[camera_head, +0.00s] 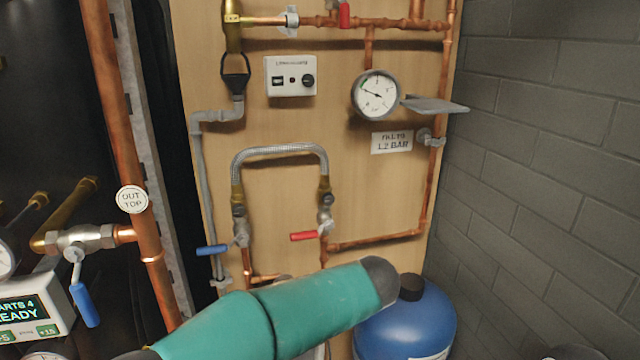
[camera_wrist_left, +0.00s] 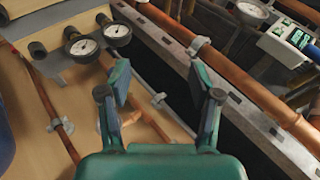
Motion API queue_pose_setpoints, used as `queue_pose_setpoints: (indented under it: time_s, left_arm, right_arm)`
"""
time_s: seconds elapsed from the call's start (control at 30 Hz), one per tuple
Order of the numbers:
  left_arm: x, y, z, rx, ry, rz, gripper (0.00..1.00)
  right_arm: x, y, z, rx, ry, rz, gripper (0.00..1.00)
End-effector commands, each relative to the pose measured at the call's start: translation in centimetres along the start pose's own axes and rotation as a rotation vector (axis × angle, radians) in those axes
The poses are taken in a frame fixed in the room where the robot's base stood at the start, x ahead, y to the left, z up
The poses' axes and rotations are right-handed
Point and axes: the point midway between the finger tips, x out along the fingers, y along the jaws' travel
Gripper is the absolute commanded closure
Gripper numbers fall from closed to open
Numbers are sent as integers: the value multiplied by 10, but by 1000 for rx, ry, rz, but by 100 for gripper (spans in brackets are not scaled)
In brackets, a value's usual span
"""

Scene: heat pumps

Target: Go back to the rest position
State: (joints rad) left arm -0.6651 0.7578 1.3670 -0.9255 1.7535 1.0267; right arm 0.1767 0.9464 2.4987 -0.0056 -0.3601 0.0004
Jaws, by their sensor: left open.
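My left gripper (camera_wrist_left: 161,78) shows in the left wrist view with its two fingers spread apart. It is open, and nothing is between the fingers. Behind the fingers are the wooden panel, a dark gap and a grey metal rail. In the head view a teal link of my own arm (camera_head: 270,318) crosses the lower middle, in front of the panel's lower part. No gripper fingers show in that view. My right gripper is in neither view.
A wooden panel (camera_head: 280,120) carries copper pipes, a gauge (camera_head: 376,95), a blue-handled valve (camera_head: 213,249) and a red-handled valve (camera_head: 304,236). A blue tank (camera_head: 408,325) stands low behind my arm. A grey block wall (camera_head: 560,150) is at the right, and copper pipework is at the left.

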Motion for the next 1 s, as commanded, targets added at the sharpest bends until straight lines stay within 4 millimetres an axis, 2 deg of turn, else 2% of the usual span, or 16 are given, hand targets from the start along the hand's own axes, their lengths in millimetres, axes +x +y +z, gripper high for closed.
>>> queue_pose_setpoints:
  time_s: [0.03, 0.27, 0.37, 0.47, 0.6, 0.7, 0.83, 1.0]
  left_arm:
    - [17, 1, -1, -7, -26, -11, 36]
    - [89, -1, 10, 0, -162, -79, 36]
    - [128, 3, 25, 25, -248, -103, 36]
    - [175, 14, 49, 59, -350, -95, 36]
    - [247, 43, 103, 141, -520, -4, 36]
    - [284, 68, 146, 191, -628, 102, 36]
    - [316, 100, 203, 232, -750, 268, 36]
    - [333, 150, 282, 224, -878, 546, 36]
  right_arm:
    - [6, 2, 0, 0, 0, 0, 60]
    - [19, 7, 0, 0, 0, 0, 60]
    - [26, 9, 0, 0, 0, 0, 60]
    - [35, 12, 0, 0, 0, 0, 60]
    - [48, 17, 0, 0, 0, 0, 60]
    - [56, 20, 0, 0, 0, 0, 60]
    - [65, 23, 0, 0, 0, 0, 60]
    - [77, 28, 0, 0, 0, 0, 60]
